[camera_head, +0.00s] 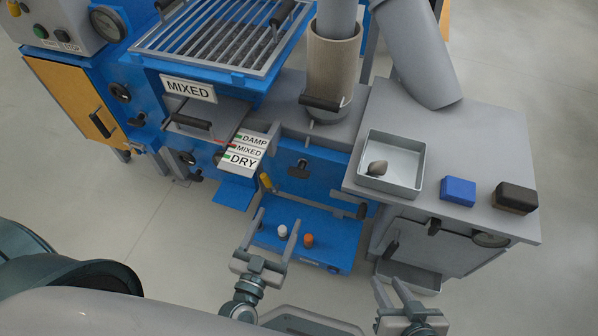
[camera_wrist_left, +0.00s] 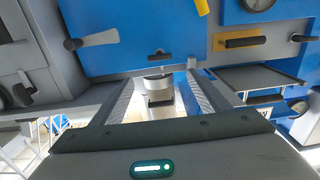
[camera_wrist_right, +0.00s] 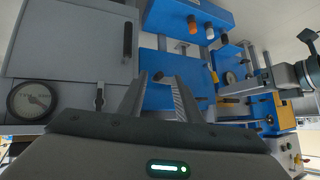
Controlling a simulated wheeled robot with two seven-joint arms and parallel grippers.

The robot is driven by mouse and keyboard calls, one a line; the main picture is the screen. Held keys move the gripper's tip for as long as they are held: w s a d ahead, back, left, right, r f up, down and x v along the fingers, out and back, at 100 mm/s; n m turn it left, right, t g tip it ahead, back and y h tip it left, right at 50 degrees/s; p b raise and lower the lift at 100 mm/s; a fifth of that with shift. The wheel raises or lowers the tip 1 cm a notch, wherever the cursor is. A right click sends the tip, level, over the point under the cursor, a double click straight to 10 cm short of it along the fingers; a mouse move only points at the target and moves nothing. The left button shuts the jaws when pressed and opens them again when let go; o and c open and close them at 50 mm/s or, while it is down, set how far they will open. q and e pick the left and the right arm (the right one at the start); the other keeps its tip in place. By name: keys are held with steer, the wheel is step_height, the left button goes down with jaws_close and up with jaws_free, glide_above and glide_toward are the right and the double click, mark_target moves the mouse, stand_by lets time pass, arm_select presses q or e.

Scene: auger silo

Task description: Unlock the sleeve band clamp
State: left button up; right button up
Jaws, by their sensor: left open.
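The beige sleeve (camera_head: 334,65) stands upright around the lower end of a grey pipe at the top centre of the head view. A clamp lever with a black grip (camera_head: 322,103) crosses its lower front. The band itself is hard to make out, and I cannot tell its latch position. My left gripper (camera_head: 273,232) is open and empty, well below and nearer than the sleeve, in front of the blue base. In the left wrist view its jaws (camera_wrist_left: 160,95) are wide apart. My right gripper (camera_head: 391,288) is open and empty at the lower right; its jaws (camera_wrist_right: 158,88) show a gap.
A grey bench (camera_head: 465,150) at the right carries a tray (camera_head: 408,184) with a dark lump, a blue block (camera_head: 458,191) and a black-brown block (camera_head: 515,197). Signs (camera_head: 244,151) and a barred grate (camera_head: 215,35) lie left of the sleeve. A yellow-handled lever (camera_head: 266,182) sticks out nearby.

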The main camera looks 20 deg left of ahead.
mark_target(297, 176)
arm_select(q)
steer(key=w, duration=1)
steer(key=w+b, duration=0.1)
steer(key=w, duration=0.5)
steer(key=shift+d, duration=0.25)
steer(key=shift+w, duration=0.55)
arm_select(e)
steer(key=shift+w+a+r+t+y, duration=0.2)
steer(key=shift+w+a+r+t, duration=0.2)
steer(key=shift+w+r+t, duration=0.3)
steer(key=shift+w+a+r+t+y, duration=0.2)
steer(key=shift+w+a+r+t, duration=0.15)
steer(key=shift+w+r+t, duration=0.4)
steer(key=shift+s+r+g, duration=0.1)
steer(key=shift+s+g, duration=0.05)
steer(key=shift+g, duration=0.2)
arm_select(q)
steer(key=c, duration=1.1)
steer(key=shift+o, duration=0.3)
